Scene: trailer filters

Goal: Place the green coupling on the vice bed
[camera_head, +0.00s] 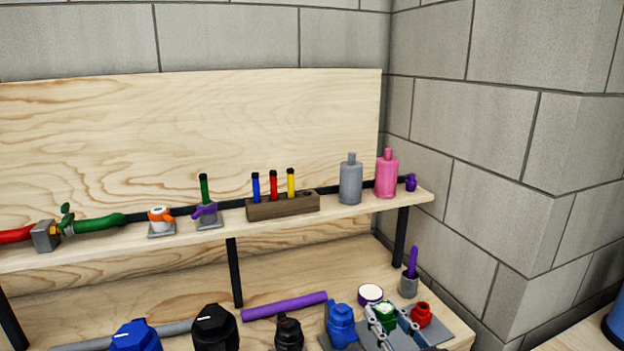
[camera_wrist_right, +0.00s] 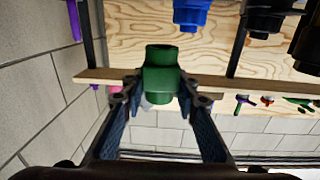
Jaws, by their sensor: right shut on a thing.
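The green coupling (camera_head: 386,314) is at the lower right of the head view, held between the fingers of my right gripper (camera_head: 383,325). In the right wrist view the coupling (camera_wrist_right: 161,82) is a short green cylinder with a wider collar, gripped between both fingers (camera_wrist_right: 161,102). A grey flat plate (camera_head: 442,333) with a red fitting (camera_head: 420,315) lies just right of the gripper; I cannot tell for sure whether it is the vice bed. The gripper hides part of that plate. My left gripper is not in view.
A blue fitting (camera_head: 341,325) and a white-topped round jar (camera_head: 370,294) stand close to the right gripper. A purple bar (camera_head: 285,306) lies on the bench. The shelf (camera_head: 330,218) above holds bottles (camera_head: 350,182) and a marker block (camera_head: 282,206). A block wall (camera_head: 500,170) bounds the right.

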